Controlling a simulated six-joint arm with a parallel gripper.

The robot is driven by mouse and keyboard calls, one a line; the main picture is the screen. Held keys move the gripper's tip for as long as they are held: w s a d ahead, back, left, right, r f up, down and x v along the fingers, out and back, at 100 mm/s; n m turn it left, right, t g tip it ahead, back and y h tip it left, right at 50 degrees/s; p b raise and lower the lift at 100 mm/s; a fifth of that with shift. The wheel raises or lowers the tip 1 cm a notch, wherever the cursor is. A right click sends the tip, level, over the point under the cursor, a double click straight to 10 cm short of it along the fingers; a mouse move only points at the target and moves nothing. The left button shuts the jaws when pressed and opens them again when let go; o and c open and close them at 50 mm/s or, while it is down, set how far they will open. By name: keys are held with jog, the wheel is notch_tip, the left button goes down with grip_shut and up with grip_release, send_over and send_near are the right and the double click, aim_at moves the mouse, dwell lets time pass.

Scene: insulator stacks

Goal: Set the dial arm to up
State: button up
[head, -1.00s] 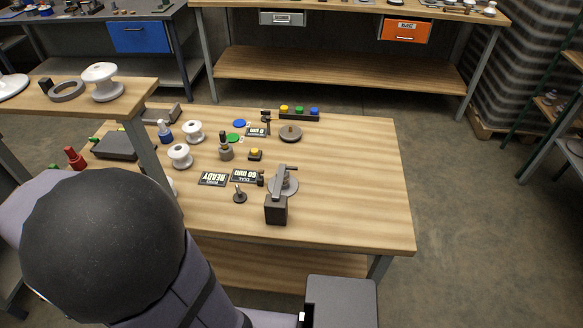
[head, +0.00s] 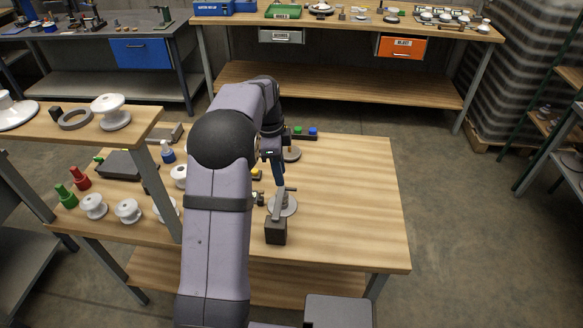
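The dial fixture is a dark block (head: 276,232) near the front edge of the wooden table. Its grey arm (head: 278,208) runs from the block away from me, over a round grey disc (head: 290,207), with a short crosspiece at its far end. Whether the arm is raised or lowered is hard to judge from this angle. My gripper (head: 279,182) points down just beyond the arm's far end, very close to it in the picture. I cannot tell whether it touches the arm, or whether its fingers are open or shut.
My arm covers the middle of the table and hides the signs there. White spools (head: 128,210), red and green bottles (head: 66,196) and a dark tray (head: 122,164) stand at the left, near the raised shelf (head: 70,136). The table's right side (head: 355,200) is clear.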

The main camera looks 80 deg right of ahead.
jog(key=shift+m+t, duration=0.4)
jog(key=shift+t, duration=0.2)
jog(key=shift+s+d+f+p, duration=0.55)
jog(key=shift+f+p, duration=0.2)
jog(key=shift+f, duration=0.6)
jog(key=shift+s+d+f+p, duration=0.5)
jog(key=shift+f+p, duration=0.3)
jog(key=shift+f, duration=0.55)
jog(key=shift+s+d+f+p, duration=0.55)
jog(key=shift+f+p, duration=0.2)
jog(key=shift+f, duration=0.6)
grip_shut()
